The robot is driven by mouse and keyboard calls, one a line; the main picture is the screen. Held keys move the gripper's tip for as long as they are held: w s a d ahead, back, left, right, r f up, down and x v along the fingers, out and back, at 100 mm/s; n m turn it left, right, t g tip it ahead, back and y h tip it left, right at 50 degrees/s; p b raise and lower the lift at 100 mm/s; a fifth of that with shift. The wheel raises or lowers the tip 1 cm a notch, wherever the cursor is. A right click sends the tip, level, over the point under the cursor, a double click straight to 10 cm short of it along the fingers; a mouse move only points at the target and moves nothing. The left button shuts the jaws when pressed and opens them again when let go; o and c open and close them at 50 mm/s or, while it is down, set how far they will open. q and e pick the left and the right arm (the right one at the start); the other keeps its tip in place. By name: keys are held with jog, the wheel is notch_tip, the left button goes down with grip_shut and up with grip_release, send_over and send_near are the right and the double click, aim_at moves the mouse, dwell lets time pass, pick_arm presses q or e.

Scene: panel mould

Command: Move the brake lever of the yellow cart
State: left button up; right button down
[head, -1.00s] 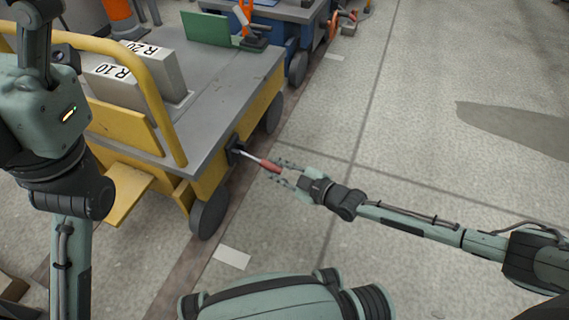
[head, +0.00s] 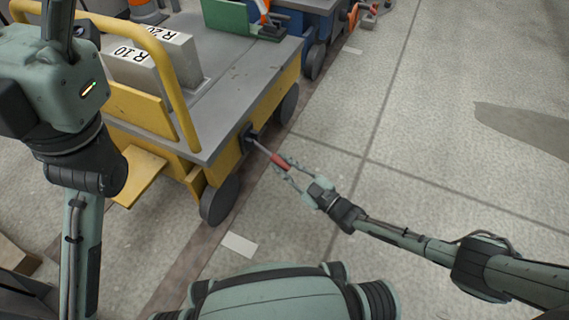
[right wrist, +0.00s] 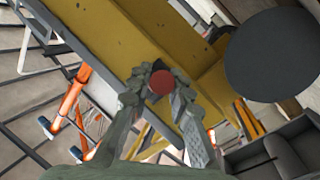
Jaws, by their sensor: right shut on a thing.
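The yellow cart (head: 222,112) stands at the left in the head view, with a grey deck and a yellow rail. Its brake lever (head: 279,159) has a red grip on a thin metal rod and comes out of a dark mount on the cart's side. In the head view the lever slopes down to the right. My right gripper (head: 287,168) is shut on the red grip. In the right wrist view the grip's round red end (right wrist: 161,83) shows between the fingers. My left arm is at the left edge; its gripper is not in view.
Blocks marked R 10 (head: 133,68) and R 20 stand on the cart deck. A green box (head: 228,17) and a blue cart (head: 318,22) are at the back. The cart's dark wheels (head: 219,201) are near the lever. The floor to the right is clear.

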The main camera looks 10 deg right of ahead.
jog(key=shift+a+f, duration=0.1)
jog(key=c, duration=1.4)
grip_release()
jog(key=shift+o, duration=0.2)
jog(key=v, duration=1.2)
jog(key=shift+a, duration=0.1)
jog(key=shift+s, duration=0.1)
